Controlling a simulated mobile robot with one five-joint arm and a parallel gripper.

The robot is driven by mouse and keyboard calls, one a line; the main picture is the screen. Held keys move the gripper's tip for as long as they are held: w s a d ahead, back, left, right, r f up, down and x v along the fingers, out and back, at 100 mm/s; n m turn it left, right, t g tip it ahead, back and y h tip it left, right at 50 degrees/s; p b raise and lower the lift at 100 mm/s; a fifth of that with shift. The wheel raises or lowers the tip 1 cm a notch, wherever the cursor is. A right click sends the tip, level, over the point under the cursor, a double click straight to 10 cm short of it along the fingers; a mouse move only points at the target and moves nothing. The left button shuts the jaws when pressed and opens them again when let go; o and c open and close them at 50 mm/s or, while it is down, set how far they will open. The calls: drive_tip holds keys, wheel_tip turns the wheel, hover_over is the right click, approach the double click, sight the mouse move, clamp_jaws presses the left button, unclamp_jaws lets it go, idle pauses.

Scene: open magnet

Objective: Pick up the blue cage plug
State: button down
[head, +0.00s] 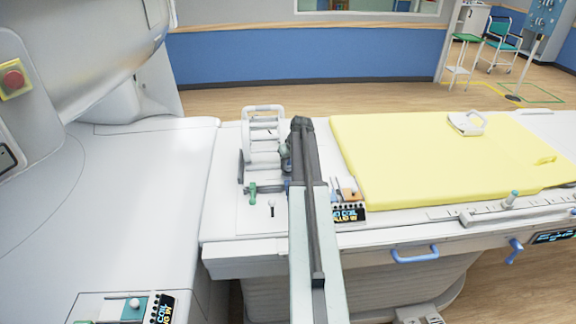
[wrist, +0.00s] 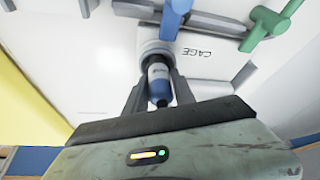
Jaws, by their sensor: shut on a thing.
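In the wrist view my gripper (wrist: 157,88) has its two grey fingers on either side of the blue cage plug (wrist: 159,88). It is shut on the plug's dark blue and pale body. The plug's far end meets a round grey collar (wrist: 153,47) beside the printed word CAGE; I cannot tell whether it is seated there or just in front. In the head view my arm hides most of the fingers and the plug.
A white cage frame (head: 263,124) stands left of my arm. The yellow mat (head: 430,160) lies right. A green knob (head: 253,192) is near.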

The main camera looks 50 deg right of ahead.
wheel_tip(320, 180, up, 10)
drive_tip(key=p, duration=0.9)
drive_tip(key=shift+f, duration=0.2)
